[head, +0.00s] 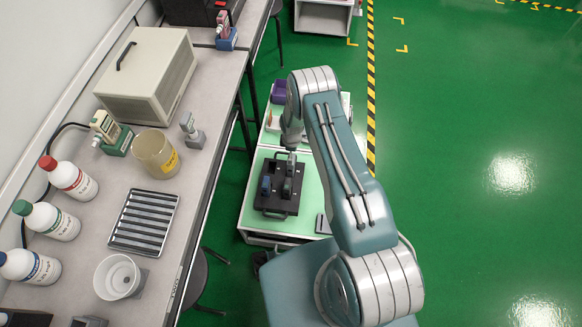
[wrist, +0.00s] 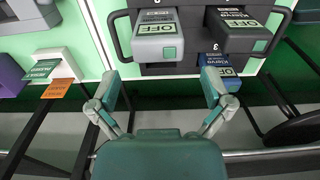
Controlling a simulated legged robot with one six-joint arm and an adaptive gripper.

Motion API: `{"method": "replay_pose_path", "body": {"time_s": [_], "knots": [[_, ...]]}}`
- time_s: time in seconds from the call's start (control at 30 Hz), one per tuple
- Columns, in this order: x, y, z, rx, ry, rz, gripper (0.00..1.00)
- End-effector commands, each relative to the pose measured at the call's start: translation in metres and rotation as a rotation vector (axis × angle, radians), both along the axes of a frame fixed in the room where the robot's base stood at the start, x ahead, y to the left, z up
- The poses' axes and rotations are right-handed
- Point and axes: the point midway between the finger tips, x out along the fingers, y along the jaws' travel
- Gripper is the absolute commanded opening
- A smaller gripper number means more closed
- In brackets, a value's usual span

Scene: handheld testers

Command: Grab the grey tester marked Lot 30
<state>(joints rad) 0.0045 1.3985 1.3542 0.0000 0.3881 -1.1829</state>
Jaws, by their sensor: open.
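A black handled tray (head: 273,205) on the green-topped cart holds several testers; it also shows in the wrist view (wrist: 122,50). In the wrist view, a light grey tester (wrist: 153,48) with an OFF label and a green square lies at the tray's left. A dark grey tester (wrist: 240,45), also labelled OFF, lies to its right, and a blue one (wrist: 225,78) is partly below that. I cannot read a Lot 30 mark on any of them. My gripper (wrist: 161,88) is open and empty, its fingers apart just below the light grey tester's near end in the picture.
A white block with green and orange labels (wrist: 60,60) and a purple object (wrist: 12,82) are left of the tray. The bench (head: 75,255) at left carries bottles, a beaker (head: 157,155), a ridged tray (head: 143,222) and docked devices. Green floor at right is clear.

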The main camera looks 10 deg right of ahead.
Motion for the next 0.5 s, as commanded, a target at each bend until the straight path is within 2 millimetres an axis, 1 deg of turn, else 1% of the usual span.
{"method": "replay_pose_path", "body": {"time_s": [0.13, 0.3, 0.4, 0.5], "knots": [[0.001, 0.001, -0.015, 0.0, 0.001, 0.0, 1.0], [0.004, 0.002, -0.04, 0.0, 0.001, 0.0, 1.0], [0.004, 0.002, -0.049, 0.0, 0.0, 0.0, 1.0], [0.004, 0.002, -0.052, 0.0, -0.001, 0.0, 1.0]]}}
